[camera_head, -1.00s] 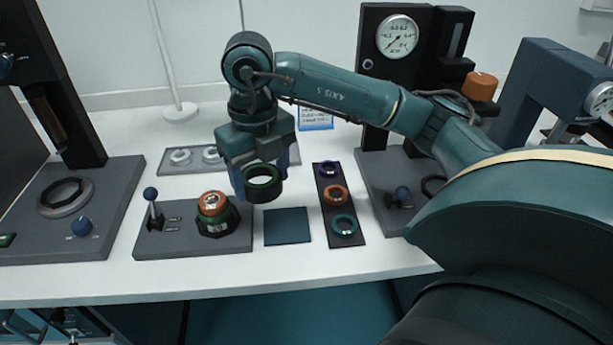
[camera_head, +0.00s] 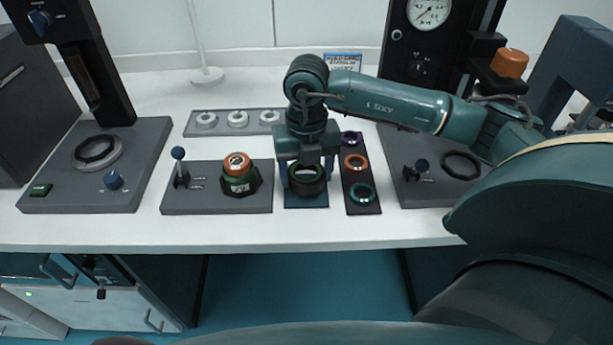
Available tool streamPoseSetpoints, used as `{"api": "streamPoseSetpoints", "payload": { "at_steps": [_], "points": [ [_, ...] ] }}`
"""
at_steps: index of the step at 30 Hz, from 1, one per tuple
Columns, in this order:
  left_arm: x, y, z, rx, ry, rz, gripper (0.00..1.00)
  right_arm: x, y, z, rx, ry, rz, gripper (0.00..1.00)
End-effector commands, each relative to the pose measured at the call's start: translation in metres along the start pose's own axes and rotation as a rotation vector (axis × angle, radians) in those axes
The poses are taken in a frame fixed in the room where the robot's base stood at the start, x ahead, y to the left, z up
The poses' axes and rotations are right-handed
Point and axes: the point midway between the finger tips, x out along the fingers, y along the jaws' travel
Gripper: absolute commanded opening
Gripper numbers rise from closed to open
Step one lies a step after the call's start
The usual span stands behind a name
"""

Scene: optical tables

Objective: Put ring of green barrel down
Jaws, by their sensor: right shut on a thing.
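The ring of the green barrel (camera_head: 307,187) is a dark ring with a green inner edge. My right gripper (camera_head: 306,178) points down and is shut on it, over the dark blue square mat (camera_head: 306,201). I cannot tell whether the ring touches the mat. The green barrel (camera_head: 239,184) with its orange top stands on a grey base plate to the left of the mat. My left gripper is not in view.
A dark strip right of the mat holds a purple ring (camera_head: 351,138), an orange ring (camera_head: 355,163) and a teal ring (camera_head: 361,194). A grey tray (camera_head: 222,131) with pale rings lies behind. A lever (camera_head: 181,170) stands left of the barrel. The table's front strip is clear.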

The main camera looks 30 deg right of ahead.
Motion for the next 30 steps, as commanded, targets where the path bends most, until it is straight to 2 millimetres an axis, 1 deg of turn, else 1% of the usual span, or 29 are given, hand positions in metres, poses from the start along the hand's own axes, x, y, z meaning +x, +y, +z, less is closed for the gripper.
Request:
{"api": "streamPoseSetpoints", "payload": {
  "at_steps": [1,4,11,14,15,23,30],
  "points": [
    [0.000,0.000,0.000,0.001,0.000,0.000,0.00,0.009,0.000,-0.001,0.001,0.004,-0.002,0.34],
    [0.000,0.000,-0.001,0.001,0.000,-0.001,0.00,0.018,0.000,0.000,0.001,0.002,0.000,0.34],
    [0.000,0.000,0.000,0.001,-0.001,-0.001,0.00,0.019,0.000,0.000,0.000,0.000,0.000,0.34],
    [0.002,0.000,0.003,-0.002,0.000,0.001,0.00,0.023,0.000,0.000,0.000,0.000,0.000,0.34],
    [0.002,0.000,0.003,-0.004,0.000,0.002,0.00,0.023,0.000,0.000,0.000,0.000,0.000,0.66],
    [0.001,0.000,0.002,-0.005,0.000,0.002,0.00,0.022,0.000,0.000,0.000,0.000,0.000,0.87],
    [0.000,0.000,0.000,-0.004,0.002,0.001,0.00,0.021,0.000,0.000,0.000,0.000,0.000,0.87]
  ]
}}
